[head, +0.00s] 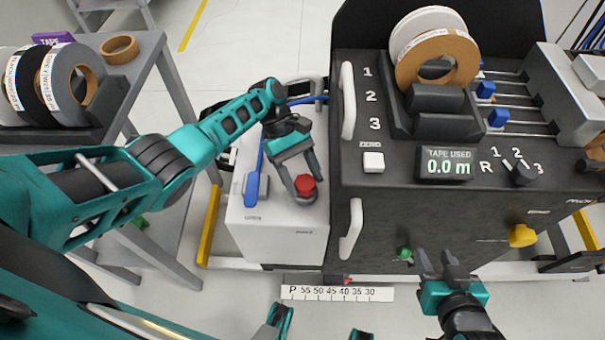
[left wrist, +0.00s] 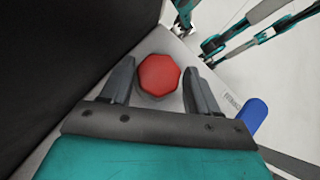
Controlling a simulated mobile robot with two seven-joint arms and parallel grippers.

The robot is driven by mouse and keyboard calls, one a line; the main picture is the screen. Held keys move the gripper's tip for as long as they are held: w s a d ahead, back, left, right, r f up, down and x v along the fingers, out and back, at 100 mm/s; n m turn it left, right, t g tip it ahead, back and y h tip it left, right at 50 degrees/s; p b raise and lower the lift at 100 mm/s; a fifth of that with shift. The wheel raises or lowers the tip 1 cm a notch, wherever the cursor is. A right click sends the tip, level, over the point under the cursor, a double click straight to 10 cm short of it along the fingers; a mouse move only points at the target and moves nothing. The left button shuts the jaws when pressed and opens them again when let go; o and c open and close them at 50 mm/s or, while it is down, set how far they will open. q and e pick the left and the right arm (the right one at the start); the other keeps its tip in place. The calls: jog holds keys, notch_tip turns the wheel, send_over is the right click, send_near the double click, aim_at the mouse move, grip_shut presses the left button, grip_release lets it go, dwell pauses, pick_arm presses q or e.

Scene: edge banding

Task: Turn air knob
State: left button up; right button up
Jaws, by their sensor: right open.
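A red octagonal knob (head: 305,184) sits on top of the white box at the left end of the black machine. It also shows in the left wrist view (left wrist: 160,75). My left gripper (head: 303,188) is over it, open, with one finger on each side and small gaps visible in the wrist view. A green knob (head: 404,253) and a yellow knob (head: 522,236) are on the machine's front. My right gripper (head: 440,262) is open and empty in front of the machine, between these two knobs. No readable label shows which knob is for air.
A blue lever handle (head: 252,189) lies on the white box (head: 277,247), left of the red knob. The black machine (head: 385,200) stands close on the right, with white handles (head: 351,230). A grey table (head: 150,60) with tape rolls is at left.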

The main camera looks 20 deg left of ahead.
pick_arm(q)
jog(key=shift+o, duration=1.2)
jog(key=shift+w+r, duration=0.1)
jog(key=shift+r, duration=0.05)
jog(key=v, duration=1.2)
jog(key=shift+w+a+r, duration=0.15)
jog(key=shift+a+r, duration=0.05)
